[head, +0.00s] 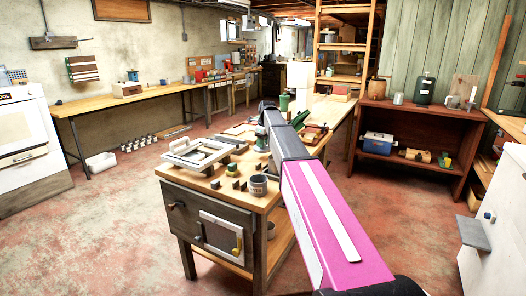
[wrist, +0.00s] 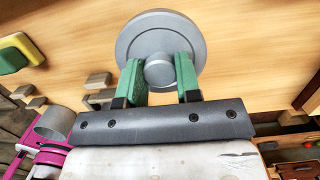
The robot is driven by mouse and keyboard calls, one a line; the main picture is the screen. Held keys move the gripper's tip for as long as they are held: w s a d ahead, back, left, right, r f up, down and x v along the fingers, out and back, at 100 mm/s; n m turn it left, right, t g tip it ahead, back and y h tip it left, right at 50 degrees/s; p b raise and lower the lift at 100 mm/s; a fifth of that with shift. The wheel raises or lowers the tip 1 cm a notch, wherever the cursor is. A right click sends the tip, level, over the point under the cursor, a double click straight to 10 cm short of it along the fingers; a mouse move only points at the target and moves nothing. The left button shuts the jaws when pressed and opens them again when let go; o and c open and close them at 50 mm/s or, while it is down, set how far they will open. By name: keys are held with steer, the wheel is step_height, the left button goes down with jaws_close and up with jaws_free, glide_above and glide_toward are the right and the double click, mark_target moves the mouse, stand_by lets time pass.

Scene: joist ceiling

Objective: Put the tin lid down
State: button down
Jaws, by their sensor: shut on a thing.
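The tin lid (wrist: 160,22) is a round grey disc with a raised rim and a short round knob (wrist: 159,73). In the wrist view my gripper (wrist: 158,66) has its two green-padded fingers shut on either side of the knob. A pale wooden top (wrist: 250,60) lies behind the lid. Whether the lid touches that top or hangs above it, I cannot tell. In the head view my arm reaches over the wooden workbench (head: 228,197), and the lid cannot be made out there.
A pale frame-like fixture (head: 202,154) and several small dark blocks stand on the bench left of my arm. A green-and-yellow object (wrist: 20,53) and small wooden blocks (wrist: 99,86) show at left in the wrist view. A reddish shelf unit (head: 414,112) stands back right.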

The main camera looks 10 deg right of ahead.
mark_target(263, 150)
steer(key=shift+w+d+f, duration=0.1)
steer(key=shift+d+f, duration=0.1)
steer(key=shift+f, duration=1.9)
steer(key=shift+f, duration=0.2)
steer(key=c, duration=0.8)
jaws_free()
steer(key=shift+r, duration=0.2)
step_height(263, 150, up, 12)
steer(key=s+d, duration=0.1)
steer(key=shift+d, duration=0.2)
